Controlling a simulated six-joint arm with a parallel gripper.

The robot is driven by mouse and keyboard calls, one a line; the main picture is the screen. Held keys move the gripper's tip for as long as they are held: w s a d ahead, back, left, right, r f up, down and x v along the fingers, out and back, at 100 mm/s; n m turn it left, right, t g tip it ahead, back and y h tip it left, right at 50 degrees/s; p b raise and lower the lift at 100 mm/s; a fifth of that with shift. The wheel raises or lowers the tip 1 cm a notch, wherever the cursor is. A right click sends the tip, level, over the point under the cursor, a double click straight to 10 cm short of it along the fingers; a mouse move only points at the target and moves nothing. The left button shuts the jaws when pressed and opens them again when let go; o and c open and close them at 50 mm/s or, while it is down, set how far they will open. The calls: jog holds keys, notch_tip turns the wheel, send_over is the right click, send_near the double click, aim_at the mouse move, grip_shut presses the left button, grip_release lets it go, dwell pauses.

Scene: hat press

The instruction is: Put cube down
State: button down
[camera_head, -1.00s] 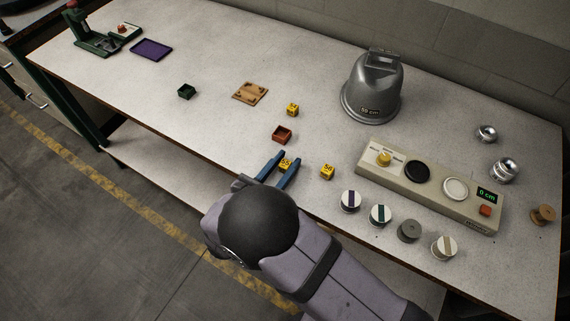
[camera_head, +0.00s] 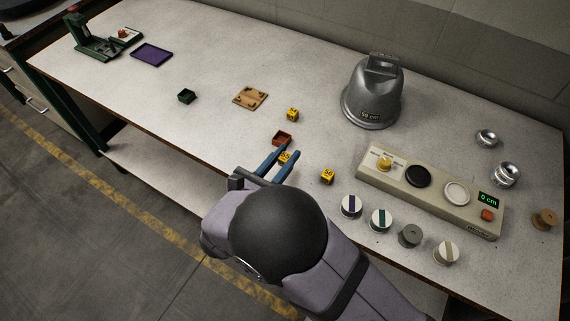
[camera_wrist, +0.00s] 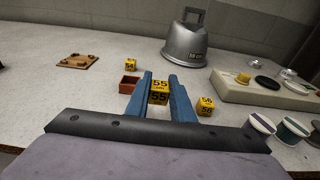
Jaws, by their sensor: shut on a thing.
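A yellow cube marked 55 (camera_wrist: 159,97) sits between the blue fingers of my gripper (camera_wrist: 160,88) in the wrist view. In the head view my gripper (camera_head: 280,157) is shut on this cube (camera_head: 285,158), just in front of the small red-brown open box (camera_head: 282,138). I cannot tell whether the cube touches the table. A yellow cube marked 56 (camera_head: 327,176) stands to the right, and it also shows in the wrist view (camera_wrist: 205,106). A yellow cube marked 54 (camera_head: 292,114) stands behind the box, also in the wrist view (camera_wrist: 131,64).
A grey metal hat form (camera_head: 373,92) stands at the back. A beige control panel (camera_head: 430,191) lies to the right, with several round spools in front. A wooden board (camera_head: 250,97), a green box (camera_head: 187,96) and a purple tray (camera_head: 152,54) lie to the left. Bare table lies between.

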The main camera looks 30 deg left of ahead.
aim_at(285, 157)
notch_tip(285, 157, up, 5)
notch_tip(285, 157, up, 6)
jog(key=p, duration=0.5)
jog(key=shift+f, duration=0.1)
